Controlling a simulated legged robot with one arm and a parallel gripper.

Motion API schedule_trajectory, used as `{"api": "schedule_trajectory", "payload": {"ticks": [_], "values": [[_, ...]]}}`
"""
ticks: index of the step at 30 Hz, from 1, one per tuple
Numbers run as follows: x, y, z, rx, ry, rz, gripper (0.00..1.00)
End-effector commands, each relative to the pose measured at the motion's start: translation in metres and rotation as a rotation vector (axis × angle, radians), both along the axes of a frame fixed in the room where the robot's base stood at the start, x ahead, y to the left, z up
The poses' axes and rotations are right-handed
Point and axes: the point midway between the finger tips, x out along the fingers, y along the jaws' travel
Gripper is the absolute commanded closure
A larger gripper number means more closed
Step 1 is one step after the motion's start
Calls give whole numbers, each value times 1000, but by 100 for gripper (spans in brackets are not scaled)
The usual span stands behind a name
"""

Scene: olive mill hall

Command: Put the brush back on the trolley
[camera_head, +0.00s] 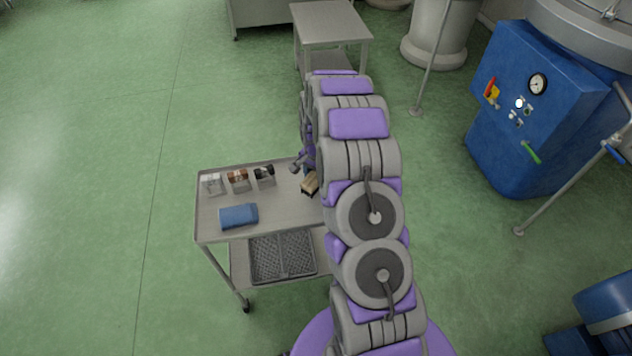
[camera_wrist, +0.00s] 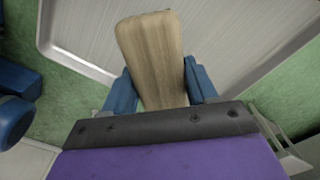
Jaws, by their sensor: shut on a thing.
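The brush (camera_head: 310,184) has a pale wooden back and dark bristles. It shows at the right part of the trolley (camera_head: 285,204), beside my arm. In the wrist view its wooden body (camera_wrist: 152,50) lies between the two blue fingers of my gripper (camera_wrist: 160,86), which is shut on it. The trolley's grey top and raised rim (camera_wrist: 75,62) show behind the brush in that view. I cannot tell whether the brush touches the top or hangs just above it. My arm hides the trolley's right end and most of the gripper in the head view.
On the trolley top are a folded blue cloth (camera_head: 238,216) and several small bins (camera_head: 238,180) in a row at the back left. A dark crate (camera_head: 283,256) sits on the lower shelf. A grey table (camera_head: 330,22) stands behind, and a blue machine (camera_head: 540,110) at right. Green floor is clear at left.

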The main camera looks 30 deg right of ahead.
Motion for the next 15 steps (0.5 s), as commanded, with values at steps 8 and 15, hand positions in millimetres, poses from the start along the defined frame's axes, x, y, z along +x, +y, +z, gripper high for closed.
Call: {"api": "schedule_trajectory", "payload": {"ticks": [8,15], "values": [[-1,1,-28,-1,3,1,71],[-1,1,-28,0,2,1,42]]}}
